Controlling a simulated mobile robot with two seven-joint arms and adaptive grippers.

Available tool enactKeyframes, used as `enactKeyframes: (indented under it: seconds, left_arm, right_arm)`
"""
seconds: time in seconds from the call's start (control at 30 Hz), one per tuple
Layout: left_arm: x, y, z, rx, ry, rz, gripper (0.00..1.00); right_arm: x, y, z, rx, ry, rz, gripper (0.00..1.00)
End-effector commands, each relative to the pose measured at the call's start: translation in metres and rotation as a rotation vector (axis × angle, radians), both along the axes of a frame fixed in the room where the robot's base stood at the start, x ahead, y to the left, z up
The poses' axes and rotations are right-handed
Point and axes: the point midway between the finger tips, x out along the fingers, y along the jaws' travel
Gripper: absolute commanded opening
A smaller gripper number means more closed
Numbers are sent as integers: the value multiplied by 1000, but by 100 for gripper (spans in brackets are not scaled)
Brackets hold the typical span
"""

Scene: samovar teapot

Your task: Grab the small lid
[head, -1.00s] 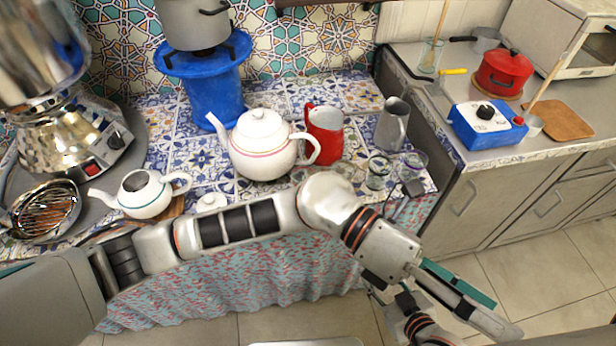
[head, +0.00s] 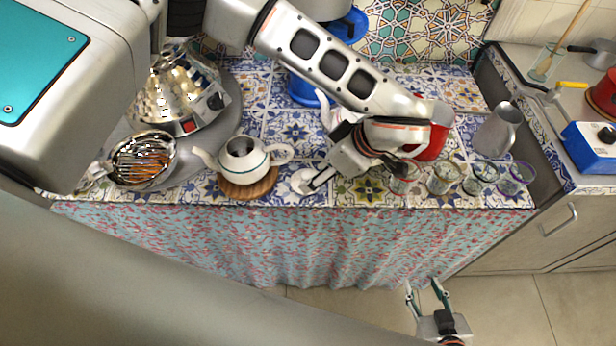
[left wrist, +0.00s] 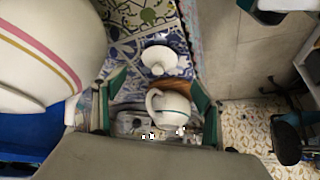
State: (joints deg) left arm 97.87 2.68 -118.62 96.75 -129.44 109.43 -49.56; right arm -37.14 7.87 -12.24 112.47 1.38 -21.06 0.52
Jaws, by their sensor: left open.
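The small white lid (head: 303,181) lies on the tiled table, right of the small teapot. It also shows with its knob in the left wrist view (left wrist: 160,58), between and beyond my fingers. My left gripper (head: 322,178) is open and empty just right of the lid in the head view; its fingers (left wrist: 157,78) stand apart in the wrist view. I cannot tell if they touch the lid. The small teapot (head: 243,158) stands open-topped on a round wooden trivet. My right gripper (head: 427,294) is open and empty, low in front of the table.
The big white teapot (left wrist: 35,60) is close to my left gripper and mostly hidden by my arm in the head view. A red pitcher (head: 440,128), a metal jug (head: 497,130) and several glasses stand to the right.

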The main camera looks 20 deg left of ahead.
Motion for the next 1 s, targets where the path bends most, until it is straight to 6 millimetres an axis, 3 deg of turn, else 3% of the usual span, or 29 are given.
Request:
enactKeyframes:
  seconds: [0.6, 0.93, 1.0]
  left_arm:
    - [13, 34, -61, 2, 0, 3, 72]
    - [14, 37, -66, 2, 0, 1, 72]
    - [14, 37, -66, 2, 0, 1, 53]
  right_arm:
    - [0, -2, 2, -5, 0, 1, 40]
    - [0, -2, 2, -4, 0, 1, 40]
    - [0, -2, 3, -4, 0, 1, 40]
